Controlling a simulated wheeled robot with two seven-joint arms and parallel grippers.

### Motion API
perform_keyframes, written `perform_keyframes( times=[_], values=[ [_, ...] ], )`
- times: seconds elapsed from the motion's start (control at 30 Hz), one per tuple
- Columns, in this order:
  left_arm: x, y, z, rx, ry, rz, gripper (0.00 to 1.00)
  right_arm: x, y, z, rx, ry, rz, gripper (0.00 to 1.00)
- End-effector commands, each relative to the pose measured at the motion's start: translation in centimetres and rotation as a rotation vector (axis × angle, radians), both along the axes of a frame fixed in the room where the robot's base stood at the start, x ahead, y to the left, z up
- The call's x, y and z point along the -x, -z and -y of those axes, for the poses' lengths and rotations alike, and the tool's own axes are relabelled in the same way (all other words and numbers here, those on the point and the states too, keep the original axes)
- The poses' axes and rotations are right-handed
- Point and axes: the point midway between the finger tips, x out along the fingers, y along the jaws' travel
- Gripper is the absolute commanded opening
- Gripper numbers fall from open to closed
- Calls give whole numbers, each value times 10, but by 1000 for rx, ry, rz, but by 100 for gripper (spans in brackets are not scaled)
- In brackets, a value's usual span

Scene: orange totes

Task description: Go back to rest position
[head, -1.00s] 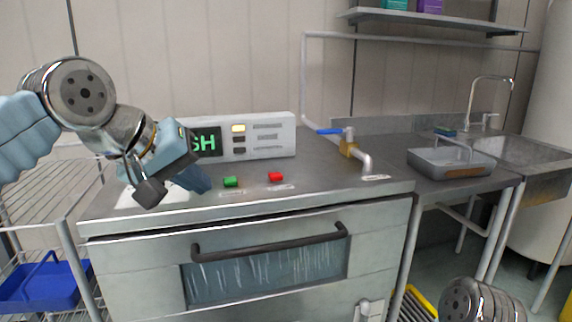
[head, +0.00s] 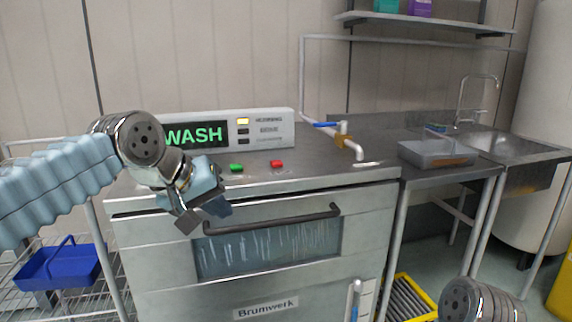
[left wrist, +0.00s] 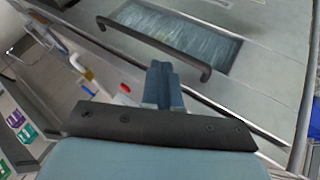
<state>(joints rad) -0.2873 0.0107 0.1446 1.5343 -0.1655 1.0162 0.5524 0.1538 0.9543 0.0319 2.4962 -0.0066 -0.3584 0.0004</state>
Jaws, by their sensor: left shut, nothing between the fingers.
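My left gripper (head: 204,217) is shut and empty. In the head view it hangs in front of the upper left part of a steel washing machine (head: 265,308), near the left end of the black door handle (head: 272,218). I cannot tell if it touches the front. In the left wrist view the closed fingers (left wrist: 163,88) point toward the handle (left wrist: 155,45). My right gripper is out of view; only a rounded metal link of mine shows at the lower right of the head view.
A control box reading WASH (head: 195,135), a green button (head: 236,168) and a red button (head: 277,164) sit on the machine top. A blue-handled tap (head: 345,140), grey tray (head: 437,154) and sink (head: 510,145) are at right. A blue basket (head: 58,268) sits on a wire rack at left.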

Motion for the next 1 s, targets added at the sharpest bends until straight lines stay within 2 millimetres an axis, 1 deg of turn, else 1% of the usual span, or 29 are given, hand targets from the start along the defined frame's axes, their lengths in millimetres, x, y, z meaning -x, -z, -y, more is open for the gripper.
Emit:
perform_keyframes(
  times=[0.03,0.17,0.2,0.27,0.3,0.37,0.4,0.47,0.5,0.53,0.57,0.6,0.67,0.7,0.77,0.8,0.87,0.9,1.0],
  values=[
    [-8,16,3,-6,4,-14,0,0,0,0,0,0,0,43],
    [-27,61,11,-21,23,-46,0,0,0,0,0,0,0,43],
    [-33,79,14,-27,31,-60,0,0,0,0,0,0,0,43],
    [-41,109,18,-33,41,-80,0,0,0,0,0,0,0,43],
    [-47,132,20,-38,49,-98,0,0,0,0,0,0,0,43],
    [-53,172,24,-45,61,-124,0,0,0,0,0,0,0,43],
    [-55,204,25,-49,69,-149,0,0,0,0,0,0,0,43],
    [-54,258,27,-55,82,-187,0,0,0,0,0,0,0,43],
    [-50,294,28,-57,91,-216,0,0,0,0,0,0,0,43],
    [-45,320,28,-58,97,-233,0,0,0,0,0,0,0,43],
    [-38,346,28,-59,103,-253,0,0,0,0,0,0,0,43],
    [-27,379,27,-61,109,-280,0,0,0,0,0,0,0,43],
    [-5,428,25,-61,116,-319,0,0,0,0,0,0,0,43],
    [13,458,23,-62,119,-346,0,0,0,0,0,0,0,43],
    [44,498,21,-62,125,-387,0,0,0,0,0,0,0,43],
    [65,521,20,-62,128,-412,0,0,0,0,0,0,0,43],
    [97,549,17,-63,131,-447,0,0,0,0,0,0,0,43],
    [118,563,16,-64,134,-465,0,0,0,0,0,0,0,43],
    [158,586,14,-67,137,-503,0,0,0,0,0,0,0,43]
  ],
)
